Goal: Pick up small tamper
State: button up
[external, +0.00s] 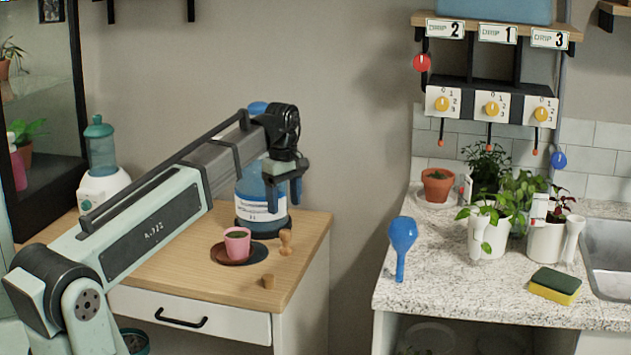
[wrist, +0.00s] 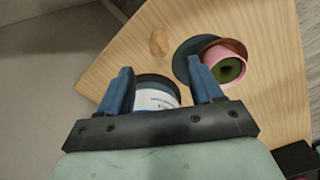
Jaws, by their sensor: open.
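A small wooden tamper (external: 286,242) with a rounded knob stands upright on the wooden tabletop, just right of the pink cup. In the wrist view a wooden tamper shape (wrist: 160,42) lies beyond my fingertips, seen from above. My gripper (external: 283,190) is open and empty, pointing down above the table. In the wrist view its two blue fingers (wrist: 160,72) are spread apart, with the bottle showing between them.
The labelled blue bottle (external: 262,205) stands close behind my gripper. The table's right edge is near the tamper. A gap separates the table from the speckled counter (external: 430,290).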

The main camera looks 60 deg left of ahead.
aim_at(285, 231)
jog(key=shift+w+f, duration=0.1)
jog(key=shift+f, duration=5.6)
jog(key=c, duration=1.1)
jog(key=shift+r, duration=0.1)
